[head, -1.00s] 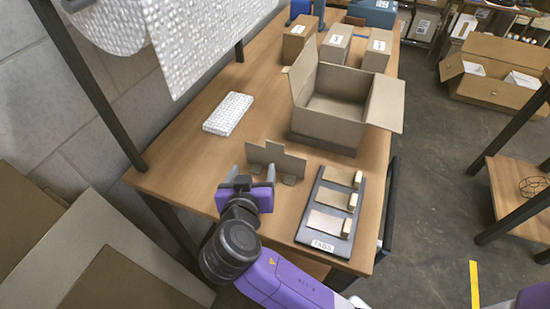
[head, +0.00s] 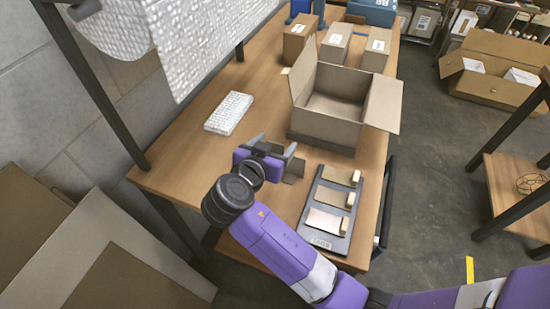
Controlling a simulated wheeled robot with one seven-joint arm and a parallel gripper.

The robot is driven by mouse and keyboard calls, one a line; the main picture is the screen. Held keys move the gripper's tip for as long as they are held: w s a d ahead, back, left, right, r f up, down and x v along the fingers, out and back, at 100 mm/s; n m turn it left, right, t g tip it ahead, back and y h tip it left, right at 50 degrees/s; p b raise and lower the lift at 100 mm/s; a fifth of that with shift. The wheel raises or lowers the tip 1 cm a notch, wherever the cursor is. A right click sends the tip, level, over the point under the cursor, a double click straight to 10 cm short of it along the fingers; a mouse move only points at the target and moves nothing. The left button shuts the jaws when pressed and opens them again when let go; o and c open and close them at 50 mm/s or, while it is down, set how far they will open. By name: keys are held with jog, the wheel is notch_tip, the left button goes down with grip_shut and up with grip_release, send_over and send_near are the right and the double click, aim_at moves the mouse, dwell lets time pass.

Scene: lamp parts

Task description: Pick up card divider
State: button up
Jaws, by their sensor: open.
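The card divider (head: 297,167) is a brown cardboard piece standing upright on the wooden table, between the open box and the near edge. Most of it is hidden behind my gripper (head: 273,146). My gripper is open, with its grey fingers apart and pointing toward the box. It is right at the divider in this view. I cannot tell whether the divider is between the fingers or whether they touch it.
An open cardboard box (head: 330,129) stands just beyond my gripper. A dark tray (head: 311,235) with several tab pieces lies to the right. A white bubble-wrap pad (head: 228,113) lies to the left. Small closed boxes (head: 336,42) stand at the back.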

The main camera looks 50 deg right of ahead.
jog(key=shift+d, duration=0.1)
grip_shut()
dwell(0.3)
